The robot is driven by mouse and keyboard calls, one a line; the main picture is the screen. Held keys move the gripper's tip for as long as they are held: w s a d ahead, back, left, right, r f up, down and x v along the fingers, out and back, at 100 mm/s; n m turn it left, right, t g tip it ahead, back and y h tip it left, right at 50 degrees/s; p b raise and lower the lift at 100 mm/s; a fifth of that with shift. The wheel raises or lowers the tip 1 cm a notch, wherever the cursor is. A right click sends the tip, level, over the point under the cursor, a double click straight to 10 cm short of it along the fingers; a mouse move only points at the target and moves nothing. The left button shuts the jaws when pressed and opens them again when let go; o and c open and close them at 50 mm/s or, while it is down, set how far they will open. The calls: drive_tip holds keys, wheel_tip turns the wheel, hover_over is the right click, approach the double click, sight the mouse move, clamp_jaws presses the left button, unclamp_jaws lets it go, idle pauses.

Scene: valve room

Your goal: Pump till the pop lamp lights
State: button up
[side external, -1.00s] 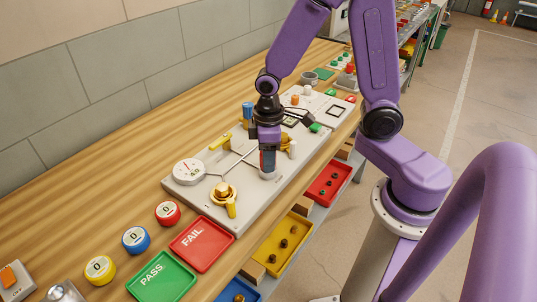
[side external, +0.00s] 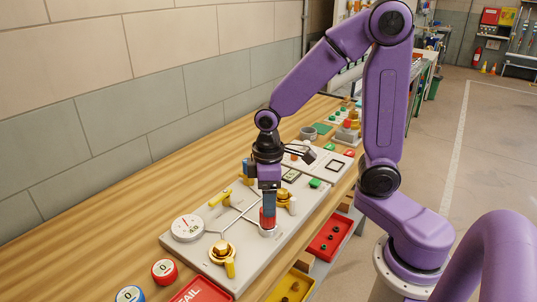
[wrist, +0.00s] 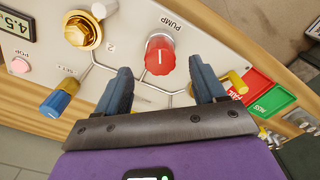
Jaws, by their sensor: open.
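The red PUMP knob (wrist: 160,57) is between my open fingers in the wrist view, just past their tips. In the side view the pump's red part (side external: 267,217) shows below my gripper (side external: 268,208), above a white collar. My gripper (wrist: 160,66) has a dark blue finger on each side of the knob, with gaps on both sides. The pop lamp (wrist: 19,65) is a pale pink dome at the left in the wrist view; I cannot tell whether it is lit. A display (wrist: 14,24) near it reads about 4.5, partly cut off.
Brass fittings (wrist: 83,30) and a blue-and-yellow SET handle (wrist: 60,98) stand close by. The light panel (side external: 200,255) also carries a round gauge (side external: 187,228) and yellow levers. Counters and red bins lie around it.

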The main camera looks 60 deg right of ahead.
wheel_tip(320, 180, up, 12)
idle(0.4)
drive_tip(key=shift+s, duration=0.15)
idle(0.3)
drive_tip(key=s+f+n, duration=0.2)
drive_tip(key=s+f, duration=0.1)
drive_tip(key=s, duration=0.5)
drive_tip(key=s+f+n, duration=0.3)
drive_tip(key=s+f, duration=0.1)
drive_tip(key=s, duration=0.4)
drive_tip(key=shift+s+a+f, duration=0.25)
drive_tip(key=shift+s+a, duration=0.15)
drive_tip(key=shift+a, duration=0.05)
